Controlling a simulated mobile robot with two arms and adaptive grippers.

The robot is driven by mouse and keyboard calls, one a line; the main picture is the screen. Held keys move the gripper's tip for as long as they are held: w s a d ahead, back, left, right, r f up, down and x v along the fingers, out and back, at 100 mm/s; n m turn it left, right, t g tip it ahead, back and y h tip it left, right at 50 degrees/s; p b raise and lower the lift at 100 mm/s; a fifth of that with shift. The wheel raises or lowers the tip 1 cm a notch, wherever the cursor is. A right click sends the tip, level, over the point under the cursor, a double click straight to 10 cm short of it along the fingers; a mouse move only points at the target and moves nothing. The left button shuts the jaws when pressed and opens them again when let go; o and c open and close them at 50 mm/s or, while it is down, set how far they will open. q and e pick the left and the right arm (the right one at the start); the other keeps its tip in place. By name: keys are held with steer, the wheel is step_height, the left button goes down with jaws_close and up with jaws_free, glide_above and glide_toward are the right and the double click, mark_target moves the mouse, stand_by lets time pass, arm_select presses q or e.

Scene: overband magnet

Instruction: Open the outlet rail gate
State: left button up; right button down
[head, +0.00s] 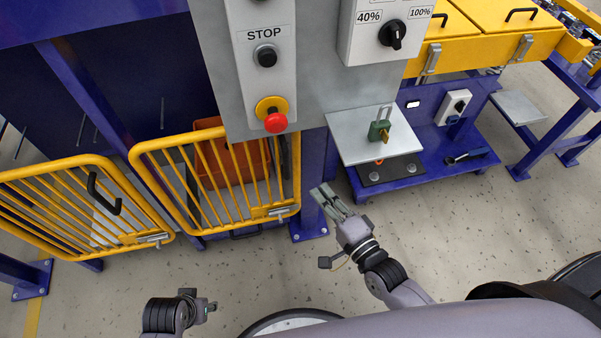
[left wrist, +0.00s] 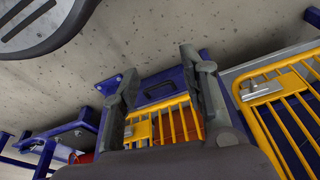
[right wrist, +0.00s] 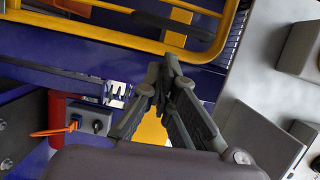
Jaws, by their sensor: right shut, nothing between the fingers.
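Two yellow rail gates stand side by side in the head view, a left one (head: 85,160) with a black pull handle (head: 103,194) and a right one (head: 163,141). Both look shut, with a metal latch at each lower right corner. I cannot tell which is the outlet gate. My right gripper (head: 325,192) is shut and empty, to the right of the right gate and apart from it. In the right wrist view, its fingertips (right wrist: 170,62) meet below yellow bars. In the left wrist view, my left gripper (left wrist: 158,63) is open, with yellow bars beyond its fingers.
A grey control column with a STOP button (head: 266,55) and a red emergency button (head: 275,122) overhangs the right gate. A blue post (head: 312,170) stands beside it. A grey table (head: 360,136) with a padlock (head: 379,131) is on the right. The floor before the gates is clear.

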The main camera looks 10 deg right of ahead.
steer(key=b, duration=0.1)
glide_toward(290, 151)
steer(key=x, duration=0.4)
steer(key=shift+w, duration=0.25)
steer(key=shift+w+a, duration=0.25)
steer(key=shift+w, duration=0.15)
arm_select(q)
step_height(290, 151, up, 5)
steer(key=shift+w+r, duration=0.1)
